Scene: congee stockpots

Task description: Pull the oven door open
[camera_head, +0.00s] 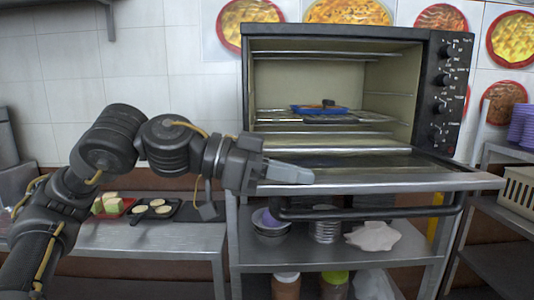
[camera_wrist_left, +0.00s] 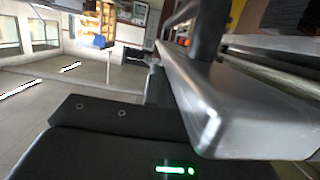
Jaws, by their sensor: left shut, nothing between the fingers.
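The oven (camera_head: 440,100) stands on a metal rack with its front open. Its door (camera_head: 390,184) is folded down, lying about level in front of the opening. A black bar handle (camera_head: 370,213) runs along the door's front, below its metal edge. My left gripper (camera_head: 300,174) is shut and empty at the door's left front corner, above the handle's left end. I cannot tell whether it touches the door. In the left wrist view, a large silver metal piece (camera_wrist_left: 205,100) is close to the camera, with a dark bar (camera_wrist_left: 207,30) beyond. My right gripper is out of view.
Inside the oven, a blue tray (camera_head: 318,110) sits on a wire rack. Bowls (camera_head: 270,228) and a white cloth-like item (camera_head: 374,236) are on the shelf below the door. Trays with food slices (camera_head: 155,209) lie on the lower counter at left.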

